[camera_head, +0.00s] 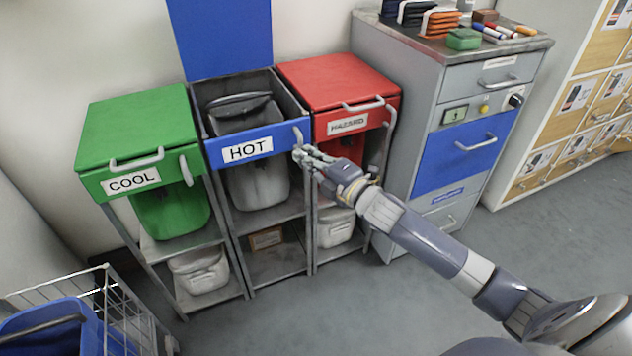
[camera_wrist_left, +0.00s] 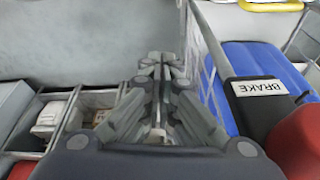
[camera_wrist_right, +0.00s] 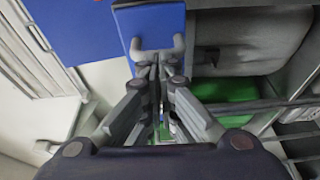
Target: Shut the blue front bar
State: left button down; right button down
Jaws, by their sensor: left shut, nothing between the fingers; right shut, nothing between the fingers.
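The blue front bar (camera_head: 218,154) labelled HOT stands across the front of the middle bin unit, upright and roughly in line with its green and red neighbours. Its grey handle (camera_head: 298,135) is at its right end. The blue lid (camera_head: 222,35) above is raised, and a grey bin (camera_head: 245,115) shows inside. My right gripper (camera_head: 302,153) is shut and empty, its fingertips at or just below the handle. The right wrist view shows the bar (camera_wrist_right: 150,22) and handle (camera_wrist_right: 158,48) just beyond the fingertips; contact is unclear. My left gripper (camera_wrist_left: 160,68) is shut and empty, away from the bar.
The green COOL unit (camera_head: 140,115) and red HAZARD unit (camera_head: 335,80) flank it, lids down. A grey cabinet (camera_head: 420,75) with a blue drawer stands right. A wire cart (camera_head: 105,300) with a blue container is at lower left. The floor in front (camera_head: 330,310) is clear.

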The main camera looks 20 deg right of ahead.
jog(key=v, duration=1.1)
jog(key=shift+s, duration=0.2)
